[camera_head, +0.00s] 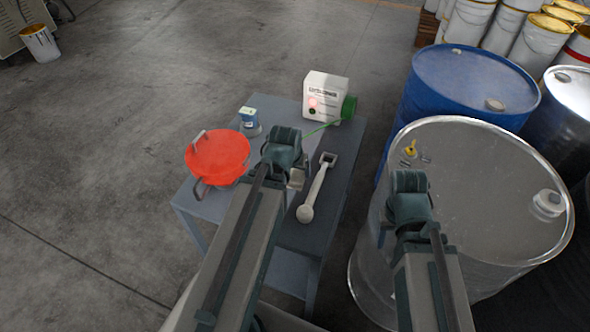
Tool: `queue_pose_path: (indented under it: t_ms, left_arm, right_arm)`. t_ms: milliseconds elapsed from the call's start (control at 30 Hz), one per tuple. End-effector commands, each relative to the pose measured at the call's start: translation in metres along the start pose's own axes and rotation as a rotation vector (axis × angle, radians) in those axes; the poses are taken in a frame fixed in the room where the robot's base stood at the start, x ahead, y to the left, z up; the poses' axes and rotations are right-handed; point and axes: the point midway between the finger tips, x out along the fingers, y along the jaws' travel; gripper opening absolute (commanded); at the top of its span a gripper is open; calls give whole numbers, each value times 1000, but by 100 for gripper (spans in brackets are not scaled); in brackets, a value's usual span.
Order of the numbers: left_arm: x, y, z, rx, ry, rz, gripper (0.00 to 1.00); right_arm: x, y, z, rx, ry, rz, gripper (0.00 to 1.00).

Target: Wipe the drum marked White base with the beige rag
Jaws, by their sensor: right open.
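A large silver drum (480,190) stands at the right, its lid facing up. A blue drum (470,75) stands behind it. I can read no "White base" marking on either. My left gripper (294,176) is over the small table; its wrist hides the fingers, so I cannot tell open from shut. A small pale patch shows beside it; I cannot tell whether this is gripper or cloth. No beige rag shows clearly. My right gripper (408,206) is open over the left part of the silver drum's lid, mostly hidden by its own wrist.
The grey table (260,112) holds a red funnel-like bowl (217,157), a small blue container (249,121), a white box (322,95) with a green part, and a pale long-handled tool (316,188).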

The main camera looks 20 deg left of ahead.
Motion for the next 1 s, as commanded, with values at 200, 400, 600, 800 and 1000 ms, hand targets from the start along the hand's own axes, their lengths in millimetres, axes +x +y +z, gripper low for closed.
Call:
queue_pose_path:
  t_ms: [200, 400, 600, 800, 1000]
  left_arm:
    - [0, 0, 0, 0, 0, 0, 41]
    - [-10, 0, -4, 0, 0, 0, 34]
    - [-10, 0, -4, 0, 0, 0, 34]
    - [-19, 0, -8, 0, 0, 0, 34]
    - [-43, 0, -18, 0, 0, 0, 34]
  right_arm:
    - [0, 0, 0, 0, 0, 0, 50]
    - [-10, 1, 1, 0, 0, 0, 50]
    - [-11, 1, 1, 0, 0, 0, 50]
    - [-20, 2, 1, 0, 0, 0, 50]
    - [-46, 4, 3, 1, 0, 0, 50]
